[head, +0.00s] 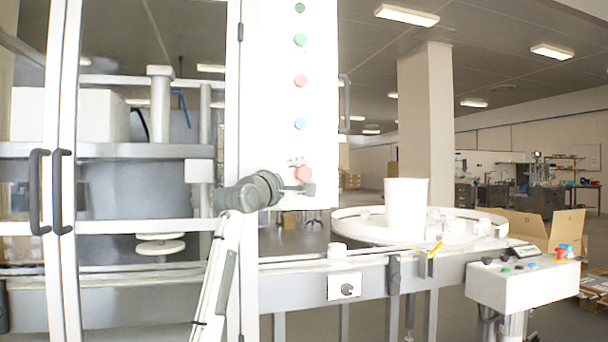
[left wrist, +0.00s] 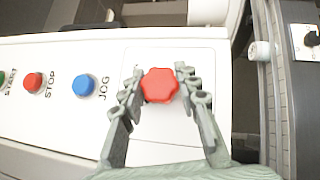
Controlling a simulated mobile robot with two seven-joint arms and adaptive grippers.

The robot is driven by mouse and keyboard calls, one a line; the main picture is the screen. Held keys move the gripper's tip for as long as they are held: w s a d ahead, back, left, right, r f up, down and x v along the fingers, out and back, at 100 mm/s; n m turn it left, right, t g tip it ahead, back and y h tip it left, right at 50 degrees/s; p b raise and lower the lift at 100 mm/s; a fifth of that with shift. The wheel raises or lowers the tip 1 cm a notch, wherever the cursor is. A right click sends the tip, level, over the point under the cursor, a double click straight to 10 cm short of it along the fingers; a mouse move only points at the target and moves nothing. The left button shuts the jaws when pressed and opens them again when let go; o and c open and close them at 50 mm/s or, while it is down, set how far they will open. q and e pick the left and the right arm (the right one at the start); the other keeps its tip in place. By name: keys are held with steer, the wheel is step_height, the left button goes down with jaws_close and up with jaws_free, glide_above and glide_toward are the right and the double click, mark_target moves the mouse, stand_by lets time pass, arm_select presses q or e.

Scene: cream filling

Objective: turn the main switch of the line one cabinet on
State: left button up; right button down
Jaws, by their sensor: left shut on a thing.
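The line one cabinet is a tall white panel (head: 270,90) left of centre in the head view. Its main switch is a red lobed knob (head: 303,173) low on the panel, below a column of buttons. My left gripper (head: 298,187) is at this knob, its arm rising from below. In the left wrist view the red knob (left wrist: 160,85) sits between the two grey fingers, and the gripper (left wrist: 158,92) is shut on it. The knob's exact angle is hard to tell. My right gripper is not in view.
A blue JOG button (left wrist: 84,85) and a red STOP button (left wrist: 34,82) are beside the knob on the panel. Glass doors with dark handles (head: 40,192) stand at left. A conveyor (head: 310,285) and a round table (head: 350,229) bearing a white cylinder (head: 406,207) are at right.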

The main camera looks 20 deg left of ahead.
arm_select(q)
steer(key=shift+m, duration=0.3)
steer(key=m+g, duration=0.2)
steer(key=shift+r+g, duration=0.1)
steer(key=shift+g, duration=0.2)
steer(key=shift+m+g+y, duration=0.5)
steer(key=shift+m+g, duration=0.6)
steer(key=shift+m, duration=0.1)
steer(key=m+g+y, duration=0.3)
steer(key=shift+g, duration=0.4)
steer(key=o, duration=1.2)
steer(key=shift+s, duration=0.1)
